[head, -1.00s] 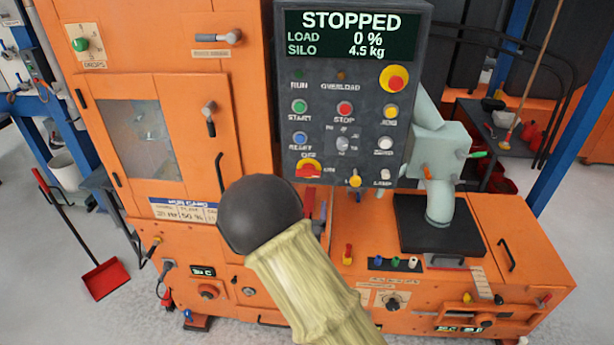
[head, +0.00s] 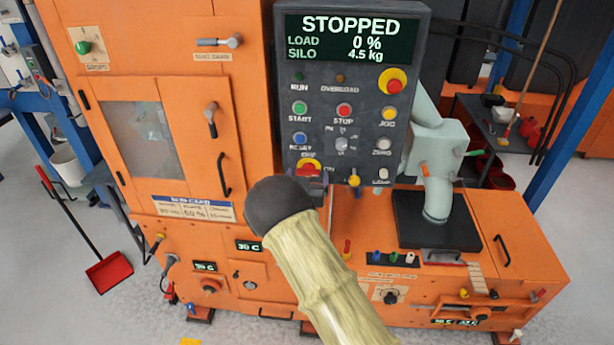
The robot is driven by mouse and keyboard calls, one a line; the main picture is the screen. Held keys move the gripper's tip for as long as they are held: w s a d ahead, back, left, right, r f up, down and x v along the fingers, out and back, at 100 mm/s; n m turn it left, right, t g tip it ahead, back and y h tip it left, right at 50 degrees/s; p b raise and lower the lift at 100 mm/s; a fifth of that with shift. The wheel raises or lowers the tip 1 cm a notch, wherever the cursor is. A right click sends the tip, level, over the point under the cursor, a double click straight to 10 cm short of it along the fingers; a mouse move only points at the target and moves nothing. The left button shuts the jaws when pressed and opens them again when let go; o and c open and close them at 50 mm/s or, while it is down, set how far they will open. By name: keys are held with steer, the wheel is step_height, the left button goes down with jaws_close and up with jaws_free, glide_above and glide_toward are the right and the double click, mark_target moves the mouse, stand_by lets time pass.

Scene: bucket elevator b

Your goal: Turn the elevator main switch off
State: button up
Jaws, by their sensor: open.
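The main switch (head: 308,169) is a red handle on a yellow plate at the lower left of the dark control panel (head: 352,115). A label that seems to read OFF is above it and one that seems to read ON is to its right. The red handle looks roughly level; which label it points to is too small to tell. My arm (head: 315,265) rises from the bottom and ends in a dark round part just below the switch, with no contact visible.
The panel screen (head: 350,37) reads STOPPED, load 0 %, silo 4.5 kg. Several buttons and a red emergency knob (head: 393,80) are above and right of the switch. An orange cabinet (head: 180,55) with protruding handles stands left. A low orange bench (head: 520,240) is at right.

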steer(key=shift+c, duration=0.2)
steer(key=c, duration=1)
steer(key=shift+o, duration=0.2)
steer(key=shift+f+n+b, duration=0.1)
steer(key=shift+n+b, duration=0.25)
steer(key=shift+n, duration=0.05)
steer(key=n+b, duration=0.2)
steer(key=n, duration=0.1)
steer(key=shift+a, duration=0.1)
steer(key=n+b, duration=0.1)
steer(key=n, duration=0.3)
steer(key=shift+a+n+b, duration=0.1)
steer(key=shift+n+b, duration=0.2)
steer(key=shift+b, duration=0.05)
steer(key=n+b, duration=0.1)
steer(key=n, duration=0.4)
steer(key=shift+f+n, duration=0.15)
steer(key=shift+n, duration=0.15)
steer(key=n, duration=0.4)
